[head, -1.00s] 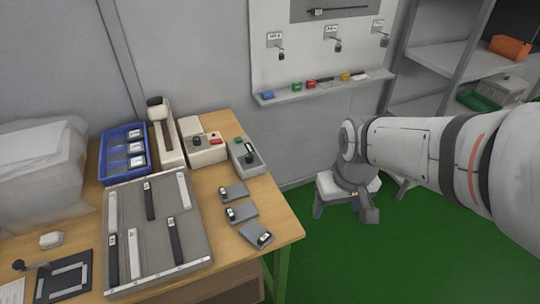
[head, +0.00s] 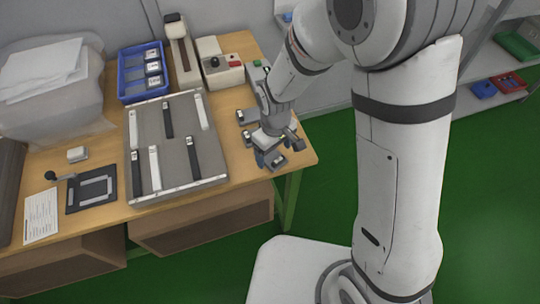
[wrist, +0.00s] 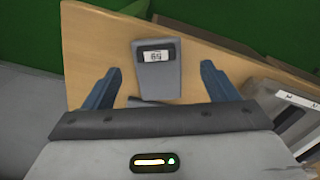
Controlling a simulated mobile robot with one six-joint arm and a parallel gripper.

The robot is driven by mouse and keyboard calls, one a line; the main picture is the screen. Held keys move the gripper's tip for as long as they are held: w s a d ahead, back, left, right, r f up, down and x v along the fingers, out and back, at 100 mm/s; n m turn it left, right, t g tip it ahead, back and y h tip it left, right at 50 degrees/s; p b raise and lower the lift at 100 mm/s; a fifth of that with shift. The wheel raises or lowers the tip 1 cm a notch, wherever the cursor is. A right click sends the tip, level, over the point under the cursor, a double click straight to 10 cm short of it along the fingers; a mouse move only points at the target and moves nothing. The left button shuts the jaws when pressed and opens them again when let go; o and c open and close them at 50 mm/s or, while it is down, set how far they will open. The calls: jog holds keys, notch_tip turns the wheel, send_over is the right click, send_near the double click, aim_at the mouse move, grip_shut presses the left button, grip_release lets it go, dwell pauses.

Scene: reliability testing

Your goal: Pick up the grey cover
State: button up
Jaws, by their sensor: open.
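Small grey covers with white labels lie near the table's right end. In the head view, one grey cover (head: 276,161) is at the front corner, partly behind my gripper (head: 266,152), and another (head: 246,117) lies farther back. In the wrist view, a grey cover (wrist: 157,83) with a dark strip and white label lies flat on the wood. My gripper (wrist: 160,75) is open, its blue-grey fingers on either side of that cover in the picture, apart from it. I cannot tell its exact height above the table.
A grey tray (head: 186,183) with black and white strips lies left of my gripper. A blue bin (head: 131,92) and a beige box with a knob (head: 217,70) stand behind. The table's right edge is close, with green floor (head: 330,190) beyond.

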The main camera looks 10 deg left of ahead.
aim_at(275, 156)
jog(key=shift+d+f, duration=0.1)
jog(key=shift+f, duration=1.45)
jog(key=shift+c, duration=0.2)
jog(key=c, duration=1.1)
jog(key=shift+r, duration=0.15)
